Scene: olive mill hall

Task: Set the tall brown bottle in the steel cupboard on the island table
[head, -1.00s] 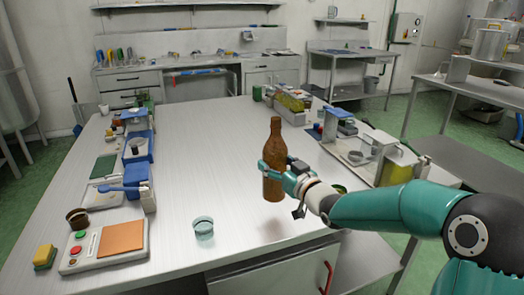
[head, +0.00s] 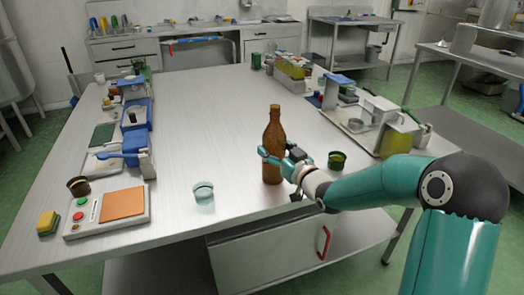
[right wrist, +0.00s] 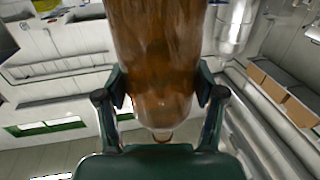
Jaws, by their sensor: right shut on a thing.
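The tall brown bottle (head: 273,138) is upright at the front part of the island table (head: 210,115). My left gripper is not in view.
A clear cup (head: 204,192) stands left of the bottle and a dark green jar (head: 337,160) to its right. A control box (head: 108,212), a yellow sponge (head: 47,223) and a brown cup (head: 78,187) are at the front left. The table's middle is clear.

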